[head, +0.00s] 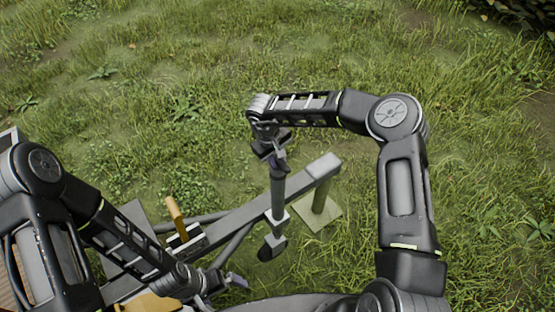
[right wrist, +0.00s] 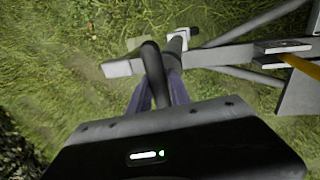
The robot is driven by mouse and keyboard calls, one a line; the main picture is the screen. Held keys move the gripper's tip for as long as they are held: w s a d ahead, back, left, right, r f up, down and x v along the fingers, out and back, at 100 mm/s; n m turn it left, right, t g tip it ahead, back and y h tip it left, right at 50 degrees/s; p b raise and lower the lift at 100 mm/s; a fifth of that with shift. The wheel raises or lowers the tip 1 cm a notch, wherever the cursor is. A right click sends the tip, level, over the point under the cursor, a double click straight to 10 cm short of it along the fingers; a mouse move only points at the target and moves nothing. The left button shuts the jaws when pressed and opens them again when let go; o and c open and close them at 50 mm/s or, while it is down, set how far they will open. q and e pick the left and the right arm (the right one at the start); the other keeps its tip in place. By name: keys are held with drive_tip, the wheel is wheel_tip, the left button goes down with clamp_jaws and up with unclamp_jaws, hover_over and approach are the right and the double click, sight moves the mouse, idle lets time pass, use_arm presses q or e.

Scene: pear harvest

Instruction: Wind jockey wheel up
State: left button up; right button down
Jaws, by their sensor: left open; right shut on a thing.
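The jockey wheel's grey upright tube (head: 278,195) is clamped beside the trailer's drawbar, with the dark wheel (head: 268,248) at its lower end. My right gripper (head: 277,160) is at the top of the tube. In the right wrist view its fingers (right wrist: 160,95) are shut around the dark crank handle (right wrist: 151,62). The tube (right wrist: 175,46) shows just beyond the handle. The gripper hides most of the crank in the head view. My left gripper (head: 236,281) is open and empty, low near the drawbar frame and left of the wheel.
The grey drawbar (head: 245,212) runs up to the right and ends over a post on a pale square plate (head: 318,212). An orange lever (head: 175,212) stands on the drawbar, left of the tube. Open grass surrounds the far side.

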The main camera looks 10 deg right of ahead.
drive_tip(key=shift+n+t, duration=0.3)
drive_tip(key=shift+n, duration=1.3)
drive_tip(key=c, duration=1.2)
unclamp_jaws()
drive_tip(key=b+v, duration=0.1)
drive_tip(key=v, duration=0.6)
drive_tip(key=shift+r, duration=0.4)
drive_tip(key=shift+s, duration=0.1)
drive_tip(key=shift+c, duration=0.2)
